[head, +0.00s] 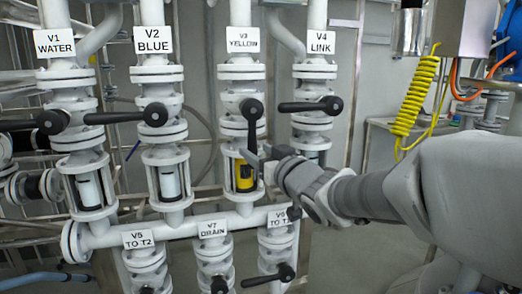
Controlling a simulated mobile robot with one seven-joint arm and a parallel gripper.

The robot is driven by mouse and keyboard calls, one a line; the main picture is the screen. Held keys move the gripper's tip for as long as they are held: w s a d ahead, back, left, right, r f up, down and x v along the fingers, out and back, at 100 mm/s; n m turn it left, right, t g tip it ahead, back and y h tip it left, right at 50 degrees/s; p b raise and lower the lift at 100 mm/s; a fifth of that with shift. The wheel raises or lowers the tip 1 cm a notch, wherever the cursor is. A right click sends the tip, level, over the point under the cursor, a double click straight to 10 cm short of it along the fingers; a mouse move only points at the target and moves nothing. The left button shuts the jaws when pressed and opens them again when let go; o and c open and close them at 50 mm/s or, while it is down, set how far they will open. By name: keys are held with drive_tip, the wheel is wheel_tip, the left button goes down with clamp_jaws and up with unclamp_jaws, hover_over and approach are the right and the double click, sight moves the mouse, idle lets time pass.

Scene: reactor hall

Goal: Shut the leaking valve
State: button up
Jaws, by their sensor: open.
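Valves V1 (60,121), V2 (157,115), V3 (253,108) and V4 (333,105) stand in a row on white vertical pipes in the head view. The black lever of V3 points down, along its pipe. The levers of V1, V2 and V4 lie crosswise. The V3 sight glass (244,178) shows yellow inside. No drip or spray can be made out at any valve. My gripper (262,158) is open, close to the lower end of the V3 lever, in front of the sight glass. I cannot tell whether it touches the lever.
Lower valves V5 (143,262), V7 (214,255) and V6 (279,243) sit below the white cross pipe (190,230). The V7 lever points down; the V6 lever lies crosswise. A coiled yellow hose (414,100) hangs at the right.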

sight(255, 149)
drive_tip(key=shift+x, duration=1.7)
clamp_jaws()
